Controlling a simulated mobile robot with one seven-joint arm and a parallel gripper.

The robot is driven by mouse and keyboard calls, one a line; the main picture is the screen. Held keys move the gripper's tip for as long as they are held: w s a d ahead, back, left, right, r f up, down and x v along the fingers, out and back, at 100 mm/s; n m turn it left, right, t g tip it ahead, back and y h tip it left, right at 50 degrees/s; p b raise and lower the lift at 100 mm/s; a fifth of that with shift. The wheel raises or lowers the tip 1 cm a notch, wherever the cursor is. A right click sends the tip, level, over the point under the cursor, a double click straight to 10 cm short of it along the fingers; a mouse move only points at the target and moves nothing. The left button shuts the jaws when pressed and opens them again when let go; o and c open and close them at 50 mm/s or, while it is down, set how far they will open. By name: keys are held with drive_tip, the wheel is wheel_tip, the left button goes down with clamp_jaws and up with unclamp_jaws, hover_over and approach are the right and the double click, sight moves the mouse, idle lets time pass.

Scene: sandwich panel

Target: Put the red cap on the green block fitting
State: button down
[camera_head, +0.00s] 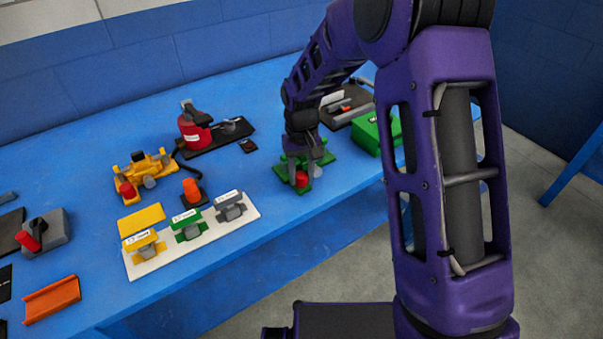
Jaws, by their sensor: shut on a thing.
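The green block fitting (284,171) sits on the blue table, right of the middle of the table and near its front edge. My gripper (301,170) points down over it. It is shut on the red cap (302,180), which shows low between the fingers at the front of the fitting. My wrist and fingers hide the middle of the fitting. I cannot tell whether the cap touches the fitting or is held just above it.
A white board (143,272) with several small fittings lies to the left. An orange valve fitting (148,166), a red canister (195,133) on a black plate and an orange-topped piece (192,190) stand behind it. A green box (367,138) is close on the right.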

sight(302, 175)
drive_tip(key=shift+c, duration=0.4)
unclamp_jaws()
drive_tip(key=shift+r, duration=0.15)
drive_tip(key=shift+r+p, duration=2.65)
drive_tip(key=shift+r, duration=1)
